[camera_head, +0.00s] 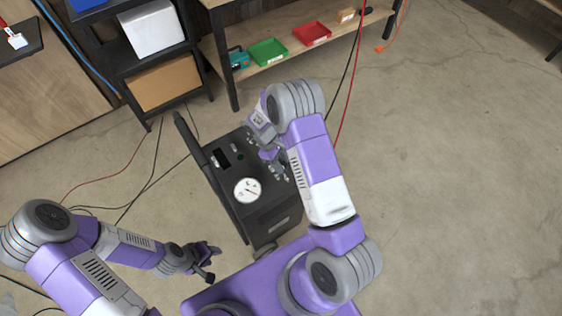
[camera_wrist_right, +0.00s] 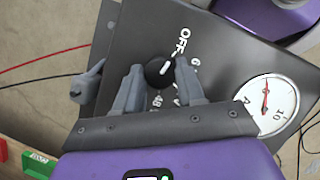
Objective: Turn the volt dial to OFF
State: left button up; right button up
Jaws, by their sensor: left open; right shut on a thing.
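The volt dial (camera_wrist_right: 159,72) is a round black knob with a white pointer mark in the right wrist view. The mark slants toward the upper right; I cannot tell exactly which label it meets. The white OFF label (camera_wrist_right: 183,40) is above right of the knob, with several number labels around it. My right gripper (camera_wrist_right: 158,80) has a finger on each side of the knob and is shut on it. In the head view my right gripper (camera_head: 268,150) is over the dark charger cart (camera_head: 265,215) and hides the dial. My left gripper (camera_head: 211,263) is open and empty, front left of the cart.
A round white gauge (camera_head: 247,190) with a red needle is on the cart's top panel. The cart's handle (camera_head: 190,140) rises at its left. Cables lie on the floor at left. A shelf (camera_head: 270,65) with green and red trays stands behind. Floor at right is clear.

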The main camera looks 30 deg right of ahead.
jog(key=o, duration=1)
jog(key=p+v, duration=0.1)
jog(key=v, duration=0.6)
jog(key=shift+w+a+r, duration=0.15)
jog(key=shift+r, duration=0.15)
jog(key=shift+f, duration=0.1)
